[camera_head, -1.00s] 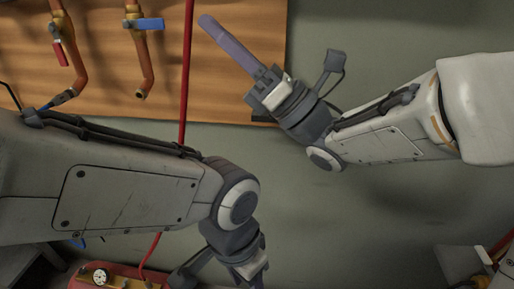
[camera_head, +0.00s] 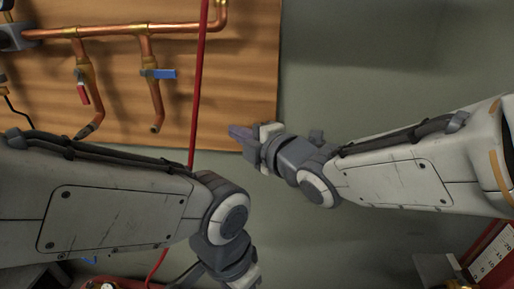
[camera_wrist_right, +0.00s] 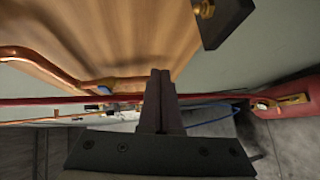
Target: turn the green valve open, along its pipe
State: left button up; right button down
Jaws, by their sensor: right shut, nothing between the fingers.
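No green valve shows clearly in either view. My right gripper (camera_head: 238,132) is shut and empty near the board's lower right corner, to the right of the valves. Its closed fingers (camera_wrist_right: 160,76) also show in the wrist view. My left gripper (camera_head: 246,277) points down at the bottom edge, partly cut off; its jaw opening is unclear.
The wooden board (camera_head: 225,60) carries a horizontal copper pipe (camera_head: 110,32) with branches. A red vertical hose (camera_head: 198,90) runs in front of the board. A dark block (camera_wrist_right: 220,22) with a brass fitting shows in the wrist view. Grey wall (camera_head: 380,60) is bare at right.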

pick_arm(q)
jog(key=shift+r+p, duration=1.15)
jog(key=shift+r, duration=0.3)
pick_arm(e)
jog(key=s+d+f+m+g+h, duration=0.3)
jog(key=f+m, duration=0.2)
jog(key=m, duration=0.1)
jog(key=shift+s+d+f+m+h, duration=0.25)
jog(key=shift+s+d+m+h, duration=0.05)
jog(key=shift+s+h, duration=0.1)
pick_arm(q)
jog(key=shift+c, duration=1.2)
grip_shut()
pick_arm(e)
jog(key=s+d+f+m+g+h, duration=0.1)
jog(key=s+d+f+m+g, duration=0.2)
jog(key=s, duration=0.3)
jog(key=s+d+f+m+g+h, duration=0.2)
jog(key=s+f+m+g, duration=0.1)
jog(key=s, duration=0.4)
jog(key=s+d+f+m+g+h, duration=0.2)
jog(key=s+d+f+m+g, duration=0.1)
jog(key=s+m, duration=0.2)
jog(key=shift+s+d+f, duration=0.3)
jog(key=shift+s+d, duration=0.05)
jog(key=shift+s, duration=0.4)
